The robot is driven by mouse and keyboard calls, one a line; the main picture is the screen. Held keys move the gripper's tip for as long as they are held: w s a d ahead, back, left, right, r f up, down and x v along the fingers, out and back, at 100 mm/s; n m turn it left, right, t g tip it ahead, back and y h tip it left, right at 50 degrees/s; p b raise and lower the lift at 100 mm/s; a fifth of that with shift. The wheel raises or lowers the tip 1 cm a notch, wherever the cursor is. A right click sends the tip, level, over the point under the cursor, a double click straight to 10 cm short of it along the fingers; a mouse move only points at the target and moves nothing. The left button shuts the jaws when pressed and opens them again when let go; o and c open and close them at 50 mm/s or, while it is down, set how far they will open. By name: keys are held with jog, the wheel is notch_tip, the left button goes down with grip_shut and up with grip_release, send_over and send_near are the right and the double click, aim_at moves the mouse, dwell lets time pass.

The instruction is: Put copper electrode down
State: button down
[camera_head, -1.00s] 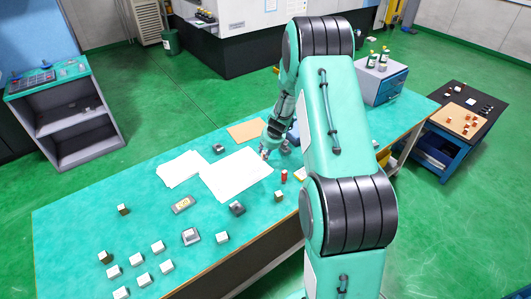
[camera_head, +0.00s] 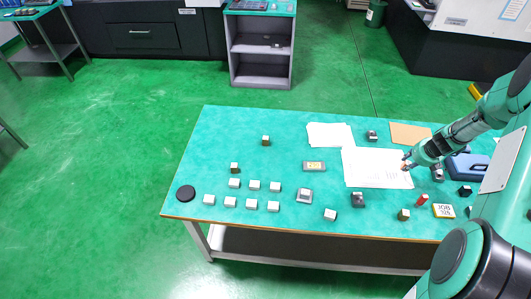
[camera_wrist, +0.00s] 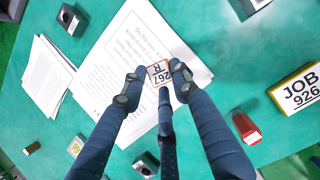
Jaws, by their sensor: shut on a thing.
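The copper electrode shows in the wrist view (camera_wrist: 159,72) as a small block with a white label marked 267 R and a copper-coloured edge. My gripper (camera_wrist: 157,76) is shut on it, with fingertips on both sides. In the head view my gripper (camera_head: 408,163) is at the right edge of the large white sheet (camera_head: 370,168), and the electrode (camera_head: 404,167) is a small copper spot at its tips. I cannot tell whether the electrode touches the sheet or hangs just above it.
On the teal table (camera_head: 250,160), a red block (camera_head: 422,200), a JOB sign (camera_head: 443,211) and a blue case (camera_head: 468,167) are near my gripper. Several small pale-topped blocks (camera_head: 254,185) stand at the left. The far left tabletop has free room.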

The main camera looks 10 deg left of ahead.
jog(key=w+a+n+y, duration=0.25)
jog(key=a+n, duration=0.35)
jog(key=a, duration=2.6)
jog(key=s+a+n, duration=0.3)
jog(key=s+a, duration=0.3)
jog(key=a, duration=0.9)
jog(key=s+a+n+g, duration=0.1)
jog(key=s+a+n, duration=0.2)
jog(key=a, duration=1.3)
jog(key=s, duration=0.3)
jog(key=shift+a+n+y, duration=0.2)
jog(key=shift+n+y, duration=0.15)
jog(key=shift+n, duration=0.05)
jog(key=w+a, duration=0.2)
jog(key=w, duration=0.2)
jog(key=w+a+f, duration=0.1)
jog(key=w+a, duration=0.1)
jog(key=w, duration=0.3)
jog(key=w+a+b, duration=0.1)
jog(key=w+a, duration=0.2)
jog(key=w, duration=0.2)
jog(key=shift+w+f, duration=0.15)
jog(key=shift+f, duration=0.15)
jog(key=shift+f+b, duration=0.7)
jog(key=shift+f, duration=0.95)
